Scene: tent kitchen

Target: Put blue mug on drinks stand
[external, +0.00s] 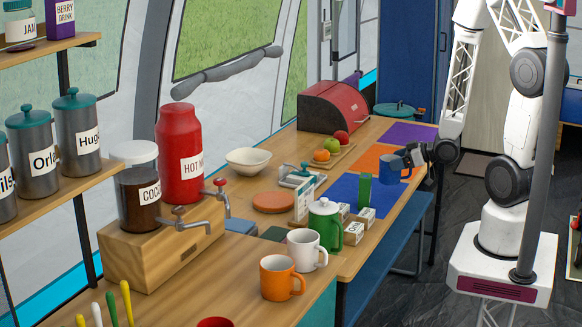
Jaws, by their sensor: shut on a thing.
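The blue mug (391,171) is at the right edge of the counter, over or on the orange mat (369,154). I cannot tell whether it is lifted. My gripper (411,158) is at the mug's right side and shut on it; its fingertips are partly hidden. The likely drinks stand is the wooden block (150,252) at the left, bearing a cocoa jar (141,198) and a red hot drink canister (181,160), with taps on its front.
An orange mug (277,279) and a white mug (304,252) stand right of the block. A green pot (325,225), green upright box (364,192), small white boxes (353,234) and an orange disc (276,202) lie between. The purple mat (410,132) is clear.

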